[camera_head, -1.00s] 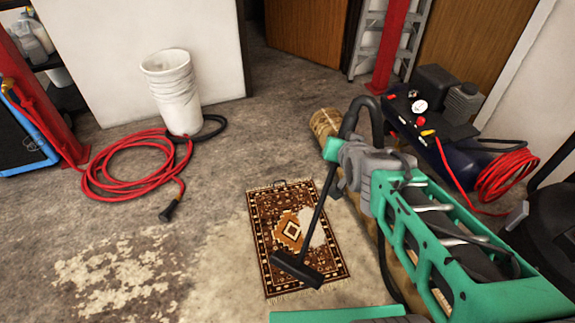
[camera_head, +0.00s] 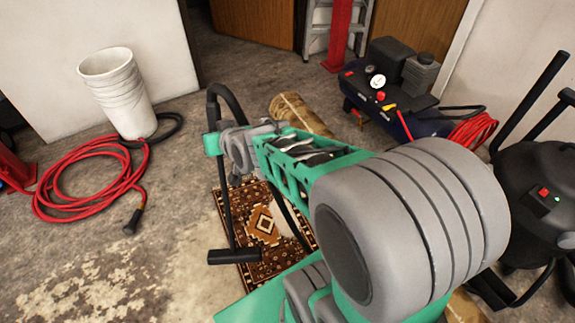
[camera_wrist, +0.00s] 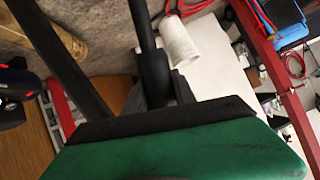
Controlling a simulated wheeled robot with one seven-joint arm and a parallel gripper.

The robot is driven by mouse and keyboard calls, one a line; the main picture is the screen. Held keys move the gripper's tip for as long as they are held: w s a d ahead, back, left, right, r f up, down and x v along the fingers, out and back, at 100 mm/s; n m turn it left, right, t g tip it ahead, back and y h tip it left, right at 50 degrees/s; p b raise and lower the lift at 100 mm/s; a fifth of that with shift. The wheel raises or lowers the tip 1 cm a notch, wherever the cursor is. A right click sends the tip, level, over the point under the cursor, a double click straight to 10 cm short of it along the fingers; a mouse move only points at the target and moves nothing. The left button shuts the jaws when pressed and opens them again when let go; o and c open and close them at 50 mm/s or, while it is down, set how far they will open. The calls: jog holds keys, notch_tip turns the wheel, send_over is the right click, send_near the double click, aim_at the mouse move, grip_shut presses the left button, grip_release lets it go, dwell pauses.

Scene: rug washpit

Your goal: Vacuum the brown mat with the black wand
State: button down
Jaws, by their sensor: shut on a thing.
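The brown patterned mat (camera_head: 226,205) lies flat on the floor, partly hidden behind my arm. A pale patch shows beside its central diamond. My gripper (camera_head: 228,148) is shut on the black wand (camera_head: 225,195), above the mat's far left side. The wand hangs down nearly upright, and its wide black head (camera_head: 234,256) is at the mat's left edge, overlapping it in the picture. I cannot tell whether the head touches the mat or floor. In the wrist view the dark wand tube (camera_wrist: 146,45) runs up from the gripper.
A black vacuum (camera_head: 540,190) stands at the right. An air compressor (camera_head: 400,100) and a rolled rug (camera_head: 300,115) are behind the mat. A white bucket (camera_head: 118,95) and a coiled red hose (camera_head: 85,210) are at the left. Bare floor lies left of the mat.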

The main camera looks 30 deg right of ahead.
jog(key=s+d+f+n+t+y+b, duration=0.1)
jog(key=d+f+n+t+y+b, duration=0.1)
jog(key=d+f+b, duration=0.5)
jog(key=s+d+f+n+t+y+b, duration=0.2)
jog(key=d+f+b, duration=0.5)
jog(key=d+f, duration=0.7)
jog(key=shift+s+d+f+n, duration=0.3)
jog(key=shift+f+n, duration=0.5)
jog(key=shift+f, duration=2.65)
jog(key=shift+w, duration=0.1)
